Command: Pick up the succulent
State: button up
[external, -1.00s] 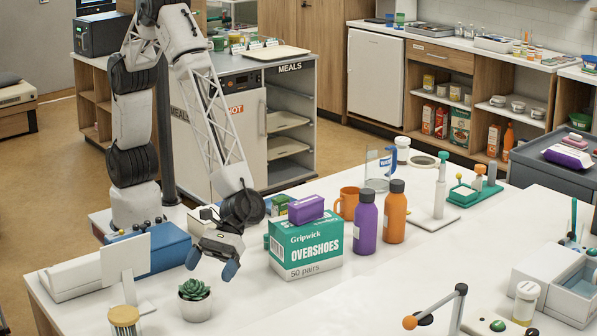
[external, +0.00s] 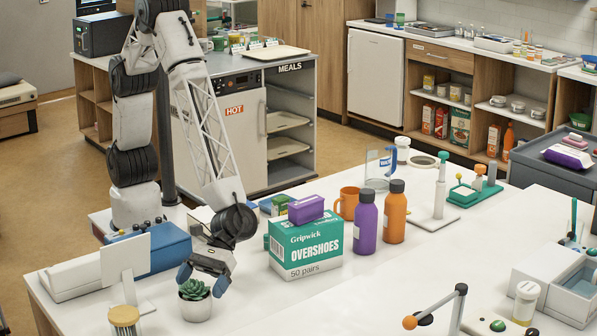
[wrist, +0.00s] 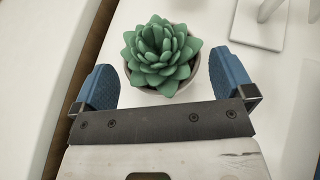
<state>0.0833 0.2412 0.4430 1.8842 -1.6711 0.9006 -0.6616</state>
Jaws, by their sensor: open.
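The succulent (external: 194,290) is a green rosette plant in a small white pot (external: 196,309) on the white table. My gripper (external: 202,283) is open just above the plant, its blue fingertips to either side of the leaves in the external view. In the wrist view the succulent (wrist: 162,53) lies ahead of the gripper (wrist: 165,85), centred between the two spread blue fingers. Its pot is mostly hidden under the leaves there.
A green and white overshoes box (external: 306,248) stands to the right, with a purple pack (external: 306,209) on top. A white stand (external: 125,262) and a jar with a wooden-looking top (external: 124,321) are to the left. The table in front of the box is clear.

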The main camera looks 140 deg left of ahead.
aim_at(194, 278)
jog(key=shift+x, duration=1.25)
jog(key=c, duration=0.9)
jog(key=shift+r, duration=0.15)
jog(key=shift+r, duration=0.7)
notch_tip(194, 278, up, 2)
jog(key=shift+r, duration=0.1)
jog(key=s+a, duration=0.1)
jog(key=s, duration=0.4)
jog(key=s+a, duration=0.2)
jog(key=s, duration=0.3)
jog(key=s+a+r, duration=0.1)
jog(key=s, duration=0.4)
jog(key=shift+s+a+r, duration=0.1)
jog(key=shift+s+a, duration=0.05)
jog(key=shift+s, duration=0.1)
